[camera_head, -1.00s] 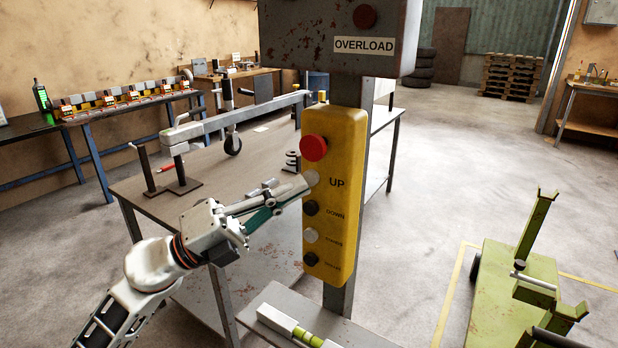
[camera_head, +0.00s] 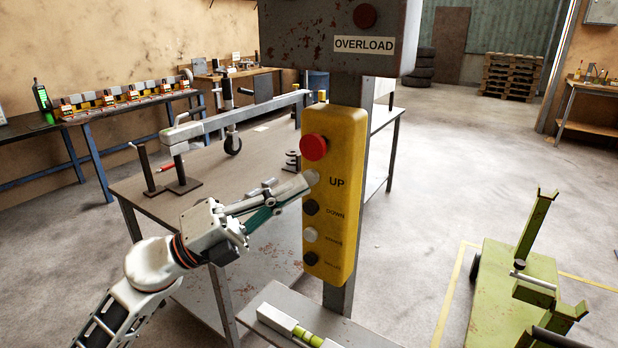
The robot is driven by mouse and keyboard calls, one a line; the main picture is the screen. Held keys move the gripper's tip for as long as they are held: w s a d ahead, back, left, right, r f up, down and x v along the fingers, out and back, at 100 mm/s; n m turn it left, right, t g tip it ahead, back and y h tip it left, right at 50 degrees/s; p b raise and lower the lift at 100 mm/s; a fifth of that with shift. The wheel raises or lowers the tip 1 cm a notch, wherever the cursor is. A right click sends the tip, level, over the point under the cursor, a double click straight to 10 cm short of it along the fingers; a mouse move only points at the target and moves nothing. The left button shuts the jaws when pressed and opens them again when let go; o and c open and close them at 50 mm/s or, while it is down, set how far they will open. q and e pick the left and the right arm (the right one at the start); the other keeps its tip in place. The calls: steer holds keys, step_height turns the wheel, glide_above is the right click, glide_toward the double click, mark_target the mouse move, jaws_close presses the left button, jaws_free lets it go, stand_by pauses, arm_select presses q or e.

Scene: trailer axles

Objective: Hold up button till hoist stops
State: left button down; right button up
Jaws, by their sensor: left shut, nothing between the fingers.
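The yellow control box (camera_head: 343,235) hangs on a grey post. It has a red mushroom button (camera_head: 313,147) at the top, then the pale UP button (camera_head: 312,177), a dark DOWN button (camera_head: 311,207) and further buttons below. My left gripper (camera_head: 303,186) is shut and empty, with its fingertips at the UP button. They appear to touch it and cover part of its left side; how far the button is pressed cannot be told. The OVERLOAD lamp (camera_head: 365,16) above looks dark red. The hoist is not clearly identifiable. My right gripper is out of view.
A metal table (camera_head: 150,196) with a tow frame and wheel stands behind my left arm. A shelf with a green level (camera_head: 306,336) sits below the box. A green wheeled stand (camera_head: 500,290) is at the right. The floor between is free.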

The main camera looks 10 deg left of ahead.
arm_select(q)
steer(key=shift+w, duration=0.15)
steer(key=shift+w+d, duration=0.15)
steer(key=shift+w, duration=0.1)
